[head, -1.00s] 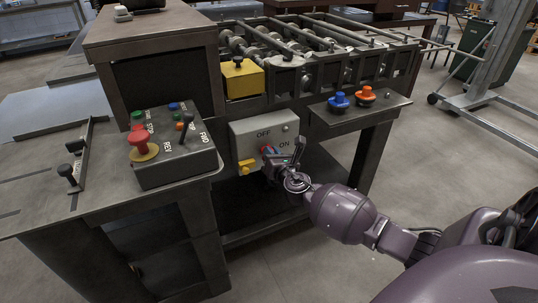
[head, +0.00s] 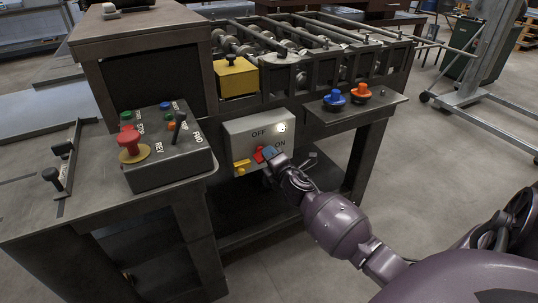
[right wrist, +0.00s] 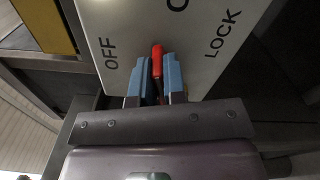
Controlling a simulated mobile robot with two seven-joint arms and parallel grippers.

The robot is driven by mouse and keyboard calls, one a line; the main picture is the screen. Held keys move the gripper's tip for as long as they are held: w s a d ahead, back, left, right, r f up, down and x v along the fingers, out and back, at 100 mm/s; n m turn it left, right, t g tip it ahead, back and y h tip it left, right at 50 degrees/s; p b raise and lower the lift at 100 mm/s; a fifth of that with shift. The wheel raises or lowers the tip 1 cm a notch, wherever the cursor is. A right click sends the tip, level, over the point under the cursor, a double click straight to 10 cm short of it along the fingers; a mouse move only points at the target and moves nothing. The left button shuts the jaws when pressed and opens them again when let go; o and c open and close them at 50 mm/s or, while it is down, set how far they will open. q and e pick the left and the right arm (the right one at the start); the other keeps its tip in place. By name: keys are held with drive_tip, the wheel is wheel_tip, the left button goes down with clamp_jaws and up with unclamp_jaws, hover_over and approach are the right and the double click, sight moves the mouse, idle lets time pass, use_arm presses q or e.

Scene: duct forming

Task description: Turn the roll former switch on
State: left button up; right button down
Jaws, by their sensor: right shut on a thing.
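The roll former switch is a red handle (head: 260,154) on the front of a grey box (head: 236,136) marked OFF and ON. In the right wrist view the red handle (right wrist: 157,52) stands between the blue fingertips, with OFF to its left and LOCK to its right. My right gripper (right wrist: 156,76) is shut on the handle. In the head view the right gripper (head: 268,154) reaches the box from the lower right and partly covers the handle. A small round lamp (head: 282,128) at the box's upper right looks bright white. My left gripper is not in view.
A control box (head: 170,158) with a red knob (head: 130,142) and a black lever stands left of the switch box. A yellow block (head: 237,78) is above it. A shelf at right carries a blue knob (head: 335,97) and an orange knob (head: 361,92). Open floor lies at right.

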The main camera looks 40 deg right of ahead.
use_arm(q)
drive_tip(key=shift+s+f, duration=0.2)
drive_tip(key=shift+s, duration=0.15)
use_arm(e)
drive_tip(key=shift+f+m, duration=0.25)
drive_tip(key=shift+m, duration=1.45)
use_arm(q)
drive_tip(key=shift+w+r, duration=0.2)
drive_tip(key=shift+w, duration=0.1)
use_arm(e)
drive_tip(key=shift+m, duration=0.3)
drive_tip(key=c, duration=1.2)
unclamp_jaws()
